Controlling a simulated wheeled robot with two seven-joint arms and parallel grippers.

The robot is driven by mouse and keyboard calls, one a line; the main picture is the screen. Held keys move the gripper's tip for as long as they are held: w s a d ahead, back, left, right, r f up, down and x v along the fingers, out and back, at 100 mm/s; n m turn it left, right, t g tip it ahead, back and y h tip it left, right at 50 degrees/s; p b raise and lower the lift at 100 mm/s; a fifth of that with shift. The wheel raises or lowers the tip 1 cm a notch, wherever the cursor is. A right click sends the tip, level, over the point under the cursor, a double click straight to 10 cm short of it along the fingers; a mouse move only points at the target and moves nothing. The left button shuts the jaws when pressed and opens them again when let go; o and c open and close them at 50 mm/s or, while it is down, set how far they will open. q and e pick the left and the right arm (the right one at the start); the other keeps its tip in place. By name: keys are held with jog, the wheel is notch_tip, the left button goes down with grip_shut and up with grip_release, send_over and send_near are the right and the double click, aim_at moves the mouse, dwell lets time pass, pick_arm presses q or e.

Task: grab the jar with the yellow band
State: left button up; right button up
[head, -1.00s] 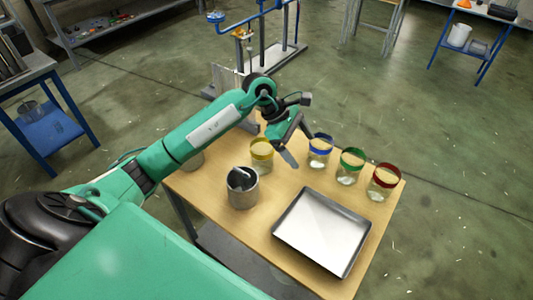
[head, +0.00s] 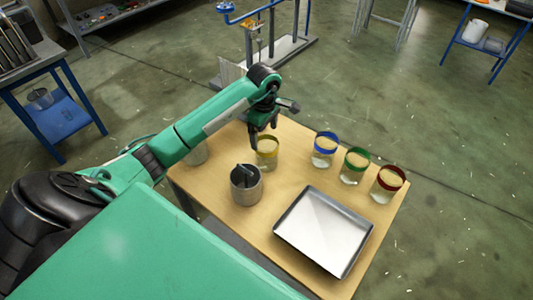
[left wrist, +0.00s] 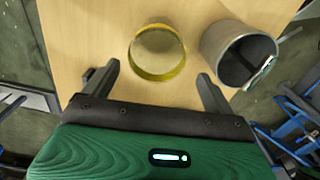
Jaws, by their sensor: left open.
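The jar with the yellow band (head: 267,152) stands upright on the wooden table, at the left of the row of jars. My left gripper (head: 264,138) is over its far side, fingers pointing down. In the left wrist view the yellow-banded jar (left wrist: 158,52) appears ahead of and between the two open fingers of the gripper (left wrist: 161,82), with nothing held. Whether a finger touches the jar cannot be told. My right gripper is not in view.
A metal cup (head: 246,186) with dark tools inside stands close to the yellow jar. Jars with blue (head: 325,150), green (head: 354,166) and red (head: 387,183) bands stand to the right. A metal tray (head: 283,226) lies in front of them. Another container (head: 196,154) is partly behind my arm.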

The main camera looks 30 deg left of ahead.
pick_arm(q)
jog(key=f, duration=0.1)
jog(key=f+p, duration=0.1)
jog(key=f, duration=0.1)
jog(key=f+p, duration=0.1)
jog(key=f, duration=0.1)
jog(key=shift+w+d, duration=0.25)
jog(key=shift+d, duration=0.05)
jog(key=shift+f, duration=0.35)
jog(key=shift+a, duration=0.1)
jog(key=shift+c, duration=0.3)
jog(key=c, duration=1.4)
jog(key=shift+r, duration=0.1)
notch_tip(320, 180, up, 20)
jog(key=b, duration=0.3)
send_over(266, 143)
jog(key=s+d, duration=0.2)
jog(key=s, duration=0.1)
jog(key=shift+w, duration=0.1)
